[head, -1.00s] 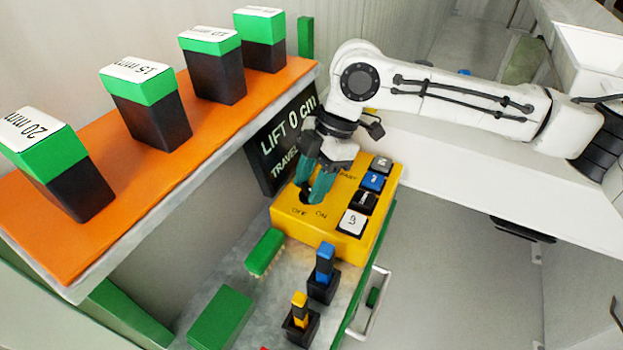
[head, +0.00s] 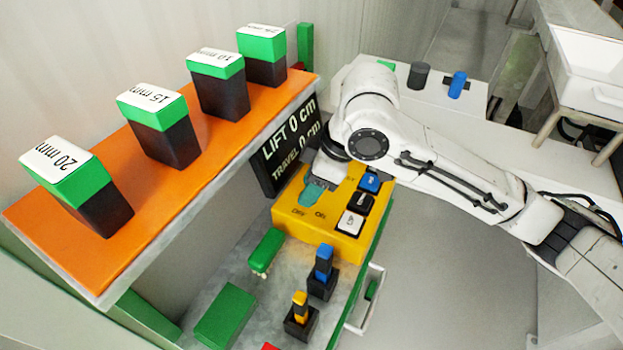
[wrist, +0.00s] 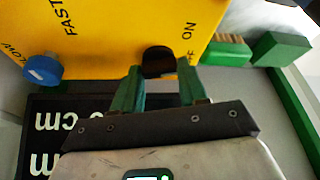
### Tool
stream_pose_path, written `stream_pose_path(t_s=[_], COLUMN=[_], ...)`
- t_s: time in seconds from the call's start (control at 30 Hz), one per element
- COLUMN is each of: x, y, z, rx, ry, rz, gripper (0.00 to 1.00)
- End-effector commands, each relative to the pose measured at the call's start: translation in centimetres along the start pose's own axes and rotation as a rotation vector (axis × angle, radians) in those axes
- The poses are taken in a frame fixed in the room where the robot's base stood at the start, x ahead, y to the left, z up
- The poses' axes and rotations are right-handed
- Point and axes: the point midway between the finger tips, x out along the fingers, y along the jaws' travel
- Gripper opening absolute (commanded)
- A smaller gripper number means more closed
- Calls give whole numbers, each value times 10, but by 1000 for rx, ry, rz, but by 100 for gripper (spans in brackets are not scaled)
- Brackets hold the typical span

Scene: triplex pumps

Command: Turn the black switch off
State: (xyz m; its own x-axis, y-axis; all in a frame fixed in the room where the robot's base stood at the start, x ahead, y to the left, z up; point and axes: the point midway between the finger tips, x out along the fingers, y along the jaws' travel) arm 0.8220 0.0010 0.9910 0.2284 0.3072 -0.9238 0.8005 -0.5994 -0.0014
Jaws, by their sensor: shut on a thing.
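The black switch (wrist: 158,62) is a round dark knob on the yellow face in the wrist view. In the head view my gripper hides it. My gripper (head: 312,192) points down at the box with teal fingers. In the wrist view my gripper (wrist: 158,82) has one finger on each side of the knob, shut on it. I cannot tell the switch's setting.
A display (head: 285,150) reading LIFT 0 cm and TRAVEL 0 cm is close beside my gripper. Blue (head: 369,182), black (head: 360,203) and white (head: 350,222) controls sit on the box's right side. An orange shelf (head: 150,195) holds several green-topped blocks at left.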

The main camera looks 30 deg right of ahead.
Motion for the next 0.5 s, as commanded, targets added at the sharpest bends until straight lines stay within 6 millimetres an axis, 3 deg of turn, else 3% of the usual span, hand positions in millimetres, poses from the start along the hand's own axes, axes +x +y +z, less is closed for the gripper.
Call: stream_pose_path(t_s=[0.5], x=[-1], y=[-1], z=[-1], rx=[263], ry=[1], rz=[110], gripper=[12])
